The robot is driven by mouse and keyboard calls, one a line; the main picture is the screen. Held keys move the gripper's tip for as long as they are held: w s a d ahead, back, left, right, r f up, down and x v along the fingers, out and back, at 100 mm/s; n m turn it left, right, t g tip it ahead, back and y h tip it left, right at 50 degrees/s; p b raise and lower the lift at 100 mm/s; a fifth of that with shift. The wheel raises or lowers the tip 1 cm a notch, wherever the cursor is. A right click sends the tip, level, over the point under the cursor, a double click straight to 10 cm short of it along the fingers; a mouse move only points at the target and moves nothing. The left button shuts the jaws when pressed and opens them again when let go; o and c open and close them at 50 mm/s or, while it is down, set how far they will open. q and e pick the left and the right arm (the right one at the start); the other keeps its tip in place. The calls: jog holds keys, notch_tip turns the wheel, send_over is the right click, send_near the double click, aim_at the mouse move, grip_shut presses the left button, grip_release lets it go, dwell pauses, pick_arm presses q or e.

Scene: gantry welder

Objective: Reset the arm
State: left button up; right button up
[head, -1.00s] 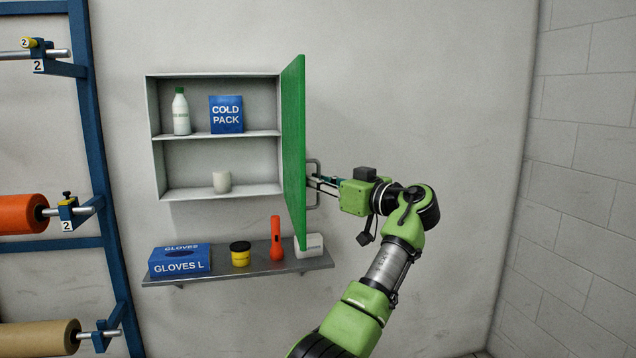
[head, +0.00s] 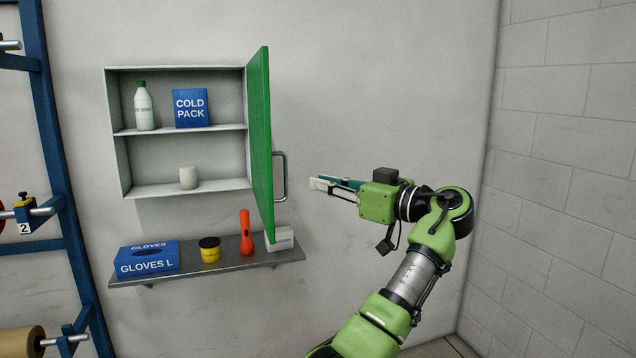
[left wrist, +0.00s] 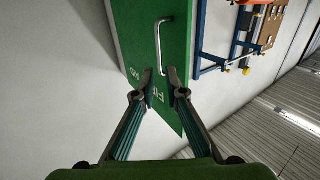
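My left gripper (head: 325,184) is in the head view, to the right of the open green cabinet door (head: 260,140). Its fingers are apart with nothing between them, as the left wrist view (left wrist: 160,80) also shows. The door's metal handle (head: 282,176) is clear of the fingertips, with a gap between them. In the left wrist view the handle (left wrist: 160,42) lies beyond the fingertips on the green door (left wrist: 125,35). My right gripper is not in view.
The white wall cabinet (head: 185,192) holds a bottle (head: 144,108), a cold pack (head: 190,108) and a white cup (head: 188,178). A shelf (head: 200,270) below carries gloves (head: 147,259), a yellow jar (head: 210,250), an orange flashlight (head: 246,233) and a white box (head: 282,240). A blue rack (head: 75,270) stands left.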

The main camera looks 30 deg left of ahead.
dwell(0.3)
